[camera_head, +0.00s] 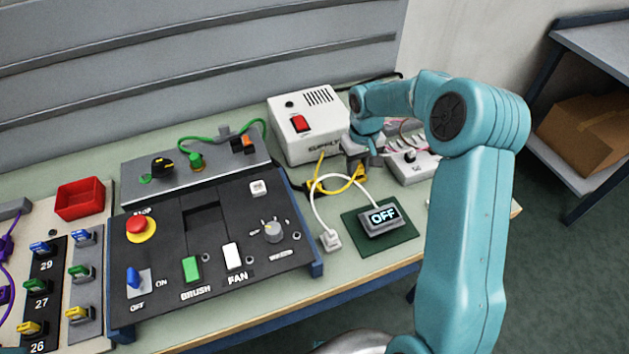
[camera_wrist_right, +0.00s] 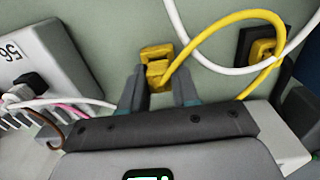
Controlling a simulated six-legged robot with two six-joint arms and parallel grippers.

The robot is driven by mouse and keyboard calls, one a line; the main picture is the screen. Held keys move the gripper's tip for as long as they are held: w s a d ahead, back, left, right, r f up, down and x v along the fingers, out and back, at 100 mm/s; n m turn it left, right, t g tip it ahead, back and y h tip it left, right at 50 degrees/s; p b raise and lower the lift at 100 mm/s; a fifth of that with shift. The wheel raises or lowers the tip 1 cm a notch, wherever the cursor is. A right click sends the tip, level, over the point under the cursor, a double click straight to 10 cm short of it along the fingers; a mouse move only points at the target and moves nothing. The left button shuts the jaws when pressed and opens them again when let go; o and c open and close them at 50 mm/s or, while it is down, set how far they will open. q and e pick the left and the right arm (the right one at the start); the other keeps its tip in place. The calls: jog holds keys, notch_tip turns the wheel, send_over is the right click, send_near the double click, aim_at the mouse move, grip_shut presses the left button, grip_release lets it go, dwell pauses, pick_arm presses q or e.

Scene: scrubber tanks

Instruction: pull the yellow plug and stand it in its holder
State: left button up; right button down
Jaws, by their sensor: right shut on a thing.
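My right gripper (camera_head: 362,162) is over the bench between the white supply box and the power strip. In the right wrist view its two fingers (camera_wrist_right: 160,92) are shut on a yellow plug (camera_wrist_right: 157,72), one on each side. The yellow cable (camera_head: 345,188) loops left from the gripper, and it also shows in the right wrist view (camera_wrist_right: 215,22). A small black piece with a yellow part in it (camera_wrist_right: 258,48) sits on the bench beside the plug. I cannot tell for sure whether this is the holder. My left gripper is not in view.
A white power strip (camera_head: 415,166) with plugs is right of the gripper. The white supply box (camera_head: 305,120) stands behind it. A white cable (camera_head: 317,205) arches over the yellow cable. An OFF display (camera_head: 380,217) on a green mat (camera_head: 398,238) and a control panel (camera_head: 150,250) are nearer.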

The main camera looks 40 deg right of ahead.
jog(key=shift+s+a+f, duration=0.1)
jog(key=shift+f, duration=0.2)
